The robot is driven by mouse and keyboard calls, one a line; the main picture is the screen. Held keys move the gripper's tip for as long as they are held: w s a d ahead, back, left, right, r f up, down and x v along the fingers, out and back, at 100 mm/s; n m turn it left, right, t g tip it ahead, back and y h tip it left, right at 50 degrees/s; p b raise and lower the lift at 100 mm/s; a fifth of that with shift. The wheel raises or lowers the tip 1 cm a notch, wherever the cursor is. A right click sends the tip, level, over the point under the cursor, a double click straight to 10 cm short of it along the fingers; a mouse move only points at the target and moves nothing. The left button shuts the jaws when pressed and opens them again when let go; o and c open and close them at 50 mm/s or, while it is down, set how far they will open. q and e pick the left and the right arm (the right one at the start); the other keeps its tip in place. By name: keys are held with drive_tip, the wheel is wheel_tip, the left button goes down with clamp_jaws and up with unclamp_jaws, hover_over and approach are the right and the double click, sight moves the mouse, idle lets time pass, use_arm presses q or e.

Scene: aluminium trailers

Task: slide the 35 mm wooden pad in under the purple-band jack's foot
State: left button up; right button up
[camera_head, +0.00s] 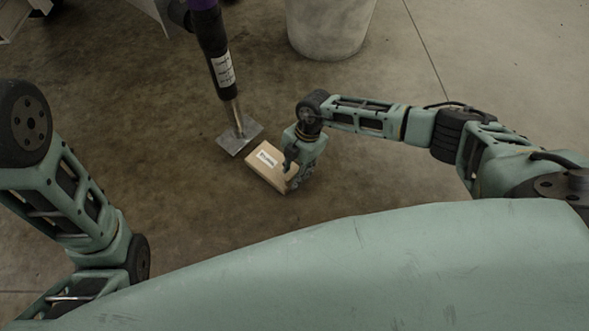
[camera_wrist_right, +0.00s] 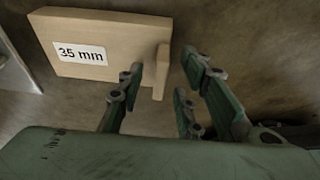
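The wooden pad (camera_head: 267,172) is a light block with a "35 mm" label. It lies on the floor just right of and below the jack's foot (camera_head: 241,137), a square grey plate; I see no overlap. The jack's leg (camera_head: 216,62) has a purple band (camera_head: 203,5) at the top. In the right wrist view, the pad (camera_wrist_right: 100,45) has a raised grip (camera_wrist_right: 160,70) at its right end. My right gripper (camera_head: 290,172) is at that end, its fingers (camera_wrist_right: 165,88) spread on both sides of the grip. Any contact is unclear. My left gripper is out of view.
A grey round concrete-like block (camera_head: 328,25) stands behind, right of the jack. Part of a trailer (camera_head: 20,15) shows at the top left. The floor (camera_head: 150,110) left of the foot is clear. A grey plate edge (camera_wrist_right: 14,65) shows at the left of the wrist view.

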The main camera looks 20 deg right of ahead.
drive_tip(key=shift+s, duration=0.1)
drive_tip(key=v, duration=2.3)
drive_tip(key=shift+r, duration=0.15)
